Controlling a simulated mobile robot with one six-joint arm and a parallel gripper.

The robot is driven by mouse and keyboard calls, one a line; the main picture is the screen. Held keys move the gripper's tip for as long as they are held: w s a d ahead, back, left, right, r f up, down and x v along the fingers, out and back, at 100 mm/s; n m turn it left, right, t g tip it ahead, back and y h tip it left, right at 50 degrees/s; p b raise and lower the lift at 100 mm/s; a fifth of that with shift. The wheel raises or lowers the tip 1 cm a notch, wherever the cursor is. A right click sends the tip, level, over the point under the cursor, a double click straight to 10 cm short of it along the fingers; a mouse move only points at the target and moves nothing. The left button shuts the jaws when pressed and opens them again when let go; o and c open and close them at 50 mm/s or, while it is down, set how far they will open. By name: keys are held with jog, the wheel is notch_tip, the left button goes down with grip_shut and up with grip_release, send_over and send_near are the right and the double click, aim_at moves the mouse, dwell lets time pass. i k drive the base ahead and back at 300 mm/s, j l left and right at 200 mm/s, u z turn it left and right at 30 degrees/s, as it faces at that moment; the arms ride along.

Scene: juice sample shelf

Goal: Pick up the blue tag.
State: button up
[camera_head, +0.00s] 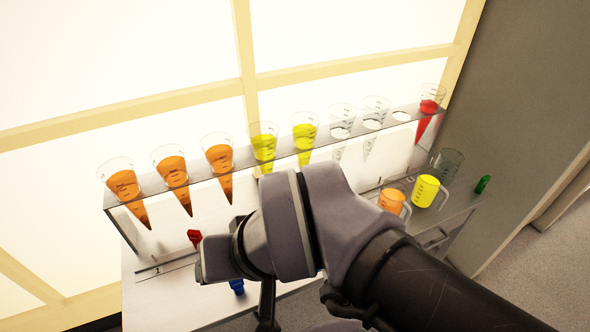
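A small blue piece (237,286), which looks like the blue tag, shows just below my arm's wrist, near the front of the white surface. My arm covers part of the area around it. A dark part of my arm's end (266,308) hangs just right of the blue piece, with a gap between them in the picture. It may be my gripper; its fingertips cannot be made out, so I cannot tell if it is open or shut. A tiny speck of blue also shows at the underside of my arm.
A rack (75,0) is not separate from the shelf bar (285,150), which holds cones of orange, yellow and red juice and clear empty ones. A red piece (194,237) lies left of my arm. Orange (391,201) and yellow (425,191) cups and a green piece (483,184) stand right.

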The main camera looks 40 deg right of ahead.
aim_at(237, 285)
jog(key=k+j+z, duration=0.15)
jog(key=j, duration=0.25)
jog(key=j+z, duration=0.15)
jog(key=j, duration=0.25)
jog(key=k+j+z, duration=0.1)
jog(key=j, duration=0.25)
jog(key=k+j+z, duration=0.15)
jog(key=j, duration=0.2)
jog(key=k, duration=0.05)
